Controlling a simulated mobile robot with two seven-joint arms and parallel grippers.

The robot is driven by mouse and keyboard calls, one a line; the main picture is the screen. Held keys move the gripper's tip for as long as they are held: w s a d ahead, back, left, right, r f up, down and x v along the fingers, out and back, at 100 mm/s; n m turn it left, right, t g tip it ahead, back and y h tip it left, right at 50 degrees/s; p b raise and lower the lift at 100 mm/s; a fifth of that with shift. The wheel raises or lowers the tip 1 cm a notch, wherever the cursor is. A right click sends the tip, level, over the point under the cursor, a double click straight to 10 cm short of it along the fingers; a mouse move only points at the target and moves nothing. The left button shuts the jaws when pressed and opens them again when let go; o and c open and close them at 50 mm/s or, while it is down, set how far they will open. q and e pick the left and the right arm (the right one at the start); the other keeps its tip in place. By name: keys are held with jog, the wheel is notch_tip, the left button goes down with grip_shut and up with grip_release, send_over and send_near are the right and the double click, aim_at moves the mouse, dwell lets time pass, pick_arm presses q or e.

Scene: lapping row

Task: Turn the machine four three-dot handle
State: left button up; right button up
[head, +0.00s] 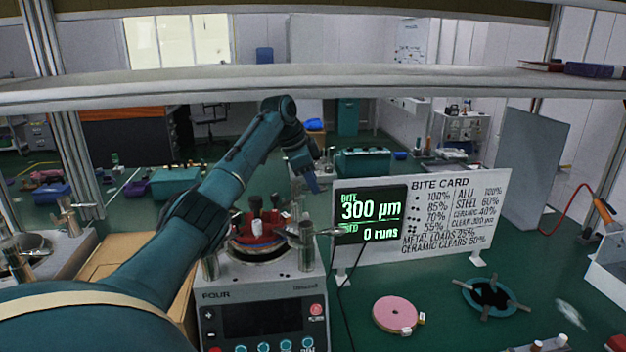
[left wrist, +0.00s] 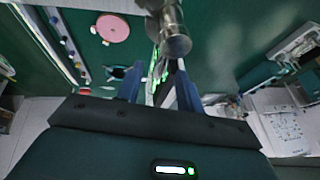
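Machine four (head: 226,318), a grey box with a dark screen and the word FOUR, stands at the bottom centre of the head view. On its top are a red round part (head: 258,243) and metal posts with handles. One metal handle (head: 308,236) at its right side points right. I cannot make out three dots on any handle. My left gripper (head: 313,184) is above and behind that handle, fingers pointing down. In the left wrist view its blue fingers (left wrist: 159,90) are apart, with a metal handle end (left wrist: 175,44) showing ahead between them; contact is unclear. My right gripper is not in view.
A white bite card board (head: 440,215) with a green 300 µm display stands right of the machine. A pink disc (head: 394,313) and a dark ring with clamps (head: 488,297) lie on the green surface. A shelf (head: 400,82) spans above the arm.

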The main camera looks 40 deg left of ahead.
pick_arm(q)
jog(key=shift+w+f, duration=0.25)
jog(key=shift+f, duration=0.35)
jog(key=shift+c, duration=0.6)
grip_shut()
